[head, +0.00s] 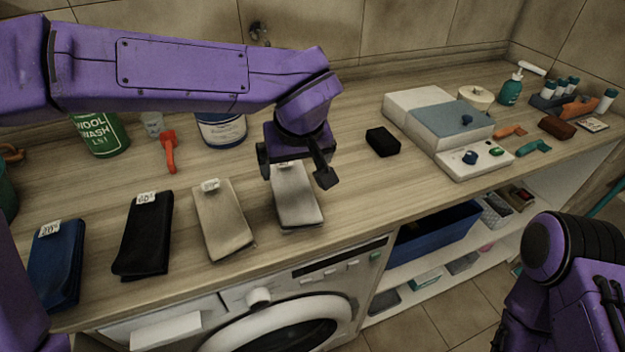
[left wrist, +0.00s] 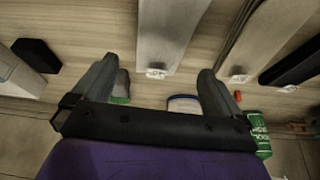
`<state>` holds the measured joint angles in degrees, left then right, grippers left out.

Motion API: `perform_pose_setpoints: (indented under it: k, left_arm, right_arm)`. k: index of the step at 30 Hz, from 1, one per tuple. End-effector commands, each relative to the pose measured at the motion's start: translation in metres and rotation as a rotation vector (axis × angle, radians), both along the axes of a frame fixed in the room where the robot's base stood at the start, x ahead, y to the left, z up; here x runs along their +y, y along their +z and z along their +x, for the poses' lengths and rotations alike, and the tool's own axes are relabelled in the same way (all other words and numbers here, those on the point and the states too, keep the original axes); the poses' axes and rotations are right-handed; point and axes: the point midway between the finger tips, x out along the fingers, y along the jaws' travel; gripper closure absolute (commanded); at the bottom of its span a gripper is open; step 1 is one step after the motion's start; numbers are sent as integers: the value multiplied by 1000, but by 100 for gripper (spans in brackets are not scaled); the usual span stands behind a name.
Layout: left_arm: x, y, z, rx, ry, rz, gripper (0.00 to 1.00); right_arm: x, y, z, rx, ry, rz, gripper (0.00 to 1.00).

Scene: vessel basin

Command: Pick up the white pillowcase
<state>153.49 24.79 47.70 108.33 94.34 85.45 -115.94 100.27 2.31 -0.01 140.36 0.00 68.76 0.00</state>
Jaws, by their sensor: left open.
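The white pillowcase (head: 299,208) is a folded, pale cloth with a small tag, lying flat on the wooden counter above the washing machine. My left gripper (head: 295,172) is open over its far, tagged end. In the left wrist view the pillowcase (left wrist: 170,32) runs between the two spread fingers of my left gripper (left wrist: 158,74), with its tag near the fingertips. I cannot tell how high the fingers are above the cloth. My right arm shows at the lower right of the head view, but its gripper is out of view.
A beige folded cloth (head: 222,220) lies close to the left, then a black one (head: 145,235) and a blue one (head: 57,265). A black block (head: 382,141) and a grey-white device (head: 450,130) stand to the right. A white-blue tub (head: 221,130) is behind.

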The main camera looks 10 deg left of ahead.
Motion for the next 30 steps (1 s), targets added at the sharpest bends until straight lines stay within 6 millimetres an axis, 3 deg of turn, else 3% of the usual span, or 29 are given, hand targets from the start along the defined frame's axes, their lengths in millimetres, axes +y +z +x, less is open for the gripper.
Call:
perform_pose_setpoints:
  k: [3,8,15,23,24,28,29,30]
  left_arm:
    - [2,-23,8,4,-7,3,0]
    - [3,-41,14,3,-11,1,0]
    - [13,-79,25,4,-9,2,0]
    - [15,-85,27,1,-8,1,0]
    - [15,-85,27,1,-8,1,3]
    - [15,-85,27,1,-8,1,46]
    - [15,-85,27,1,-8,1,52]
    - [15,-84,27,0,-9,0,52]
  right_arm:
    - [0,-3,0,1,1,0,57]
    - [0,-3,0,1,1,0,57]
    - [0,-5,0,0,0,0,57]
    - [0,-5,0,0,0,0,57]
    - [0,-5,0,0,0,0,57]
    - [0,-5,0,0,0,0,57]
    - [0,-5,0,0,0,0,57]
    - [0,-4,0,0,0,0,57]
